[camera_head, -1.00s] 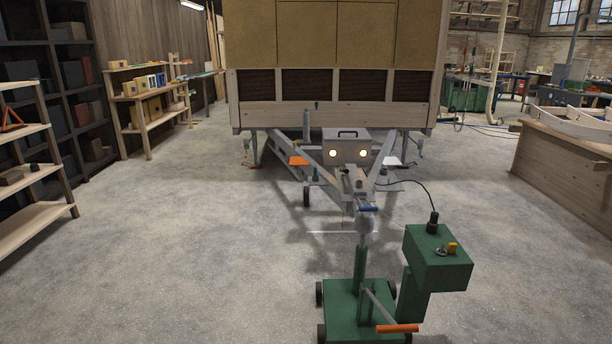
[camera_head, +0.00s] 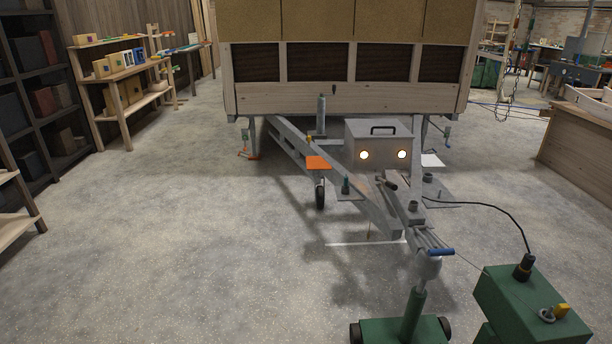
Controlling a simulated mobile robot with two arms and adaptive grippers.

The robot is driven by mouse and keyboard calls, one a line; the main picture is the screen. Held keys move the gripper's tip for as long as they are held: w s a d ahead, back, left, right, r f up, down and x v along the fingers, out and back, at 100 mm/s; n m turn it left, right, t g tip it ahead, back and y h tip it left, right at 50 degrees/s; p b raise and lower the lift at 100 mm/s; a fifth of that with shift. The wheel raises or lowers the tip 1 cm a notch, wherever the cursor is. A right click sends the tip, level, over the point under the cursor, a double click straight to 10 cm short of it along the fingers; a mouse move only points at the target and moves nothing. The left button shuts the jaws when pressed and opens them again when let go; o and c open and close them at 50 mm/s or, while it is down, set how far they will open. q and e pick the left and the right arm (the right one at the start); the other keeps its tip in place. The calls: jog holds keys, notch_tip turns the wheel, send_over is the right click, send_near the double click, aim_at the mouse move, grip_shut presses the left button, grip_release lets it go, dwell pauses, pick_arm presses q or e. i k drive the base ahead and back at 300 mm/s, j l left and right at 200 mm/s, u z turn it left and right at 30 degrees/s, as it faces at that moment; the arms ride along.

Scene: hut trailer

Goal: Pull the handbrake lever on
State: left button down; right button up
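The hut trailer's grey A-frame drawbar (camera_head: 385,218) points toward me, right of the picture's middle. A short lever with a dark grip (camera_head: 388,183) lies low on the drawbar in front of the grey box; it looks like the handbrake lever, but it is small and I cannot be certain. A blue-gripped handle (camera_head: 441,251) sits at the front end, above the coupling. Neither of my grippers is in view.
A green wheeled mover (camera_head: 400,328) stands under the coupling, with a green box (camera_head: 530,305) to its right. A black cable runs from the box's plug to the drawbar. An orange plate (camera_head: 318,163) is left of the drawbar. The floor (camera_head: 180,240) at left is clear.

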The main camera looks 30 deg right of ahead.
aim_at(393, 186)
jog(key=i+z, duration=0.35)
jog(key=i, duration=0.2)
jog(key=i+j+z, duration=0.2)
jog(key=i+z, duration=0.15)
jog(key=i, duration=0.15)
jog(key=i+l+z, duration=0.15)
jog(key=z, duration=0.3)
jog(key=i+z, duration=0.3)
jog(key=z, duration=0.2)
jog(key=i+z, duration=0.25)
jog(key=z, duration=0.2)
jog(key=i+j+z, duration=0.1)
jog(key=i+z, duration=0.15)
jog(key=z, duration=0.25)
jog(key=i+j+z, duration=0.2)
jog(key=z, duration=0.25)
